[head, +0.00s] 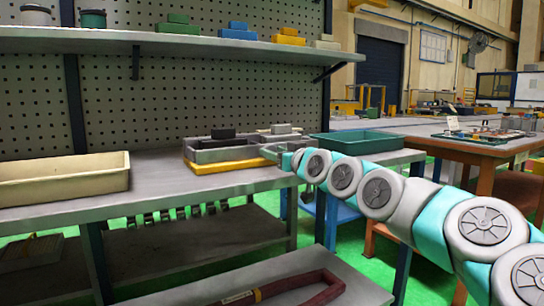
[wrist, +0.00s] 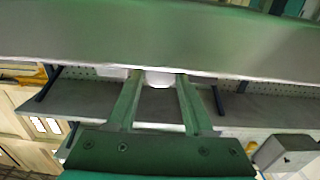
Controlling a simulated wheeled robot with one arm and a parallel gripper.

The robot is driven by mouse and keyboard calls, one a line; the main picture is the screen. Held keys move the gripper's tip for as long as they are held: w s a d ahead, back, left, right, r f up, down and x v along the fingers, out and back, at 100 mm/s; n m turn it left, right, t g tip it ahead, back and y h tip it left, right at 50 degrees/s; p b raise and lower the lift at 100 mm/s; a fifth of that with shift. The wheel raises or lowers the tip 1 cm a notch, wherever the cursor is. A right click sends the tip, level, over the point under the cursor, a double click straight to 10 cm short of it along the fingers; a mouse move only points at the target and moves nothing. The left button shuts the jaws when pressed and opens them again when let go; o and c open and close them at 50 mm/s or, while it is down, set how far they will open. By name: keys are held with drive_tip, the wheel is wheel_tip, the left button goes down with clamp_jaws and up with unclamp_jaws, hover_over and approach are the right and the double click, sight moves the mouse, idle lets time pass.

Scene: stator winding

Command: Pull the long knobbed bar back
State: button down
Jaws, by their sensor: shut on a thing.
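My gripper (head: 271,150) reaches from the right to the right end of a grey open box (head: 226,155) on a yellow base (head: 222,167) on the bench. In the wrist view my gripper (wrist: 158,84) has its two fingers either side of a pale rounded knob (wrist: 159,79). It is shut on this knob. A broad grey-green band (wrist: 150,38) spans the top of that view behind the fingertips; I cannot tell whether it is the long bar. The bar is not clearly seen in the head view.
A cream tray (head: 64,181) stands on the left of the bench, a teal tray (head: 365,143) at right. A dark block (head: 223,132) and grey block (head: 281,129) show at the box. A shelf (head: 150,43) overhangs. The front middle of the bench is clear.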

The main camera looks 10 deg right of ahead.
drive_tip(key=shift+c, duration=1.5)
unclamp_jaws()
drive_tip(key=shift+s, duration=0.1)
drive_tip(key=v, duration=0.7)
drive_tip(key=shift+s+b, duration=0.3)
drive_tip(key=shift+s, duration=0.05)
drive_tip(key=shift+d, duration=0.1)
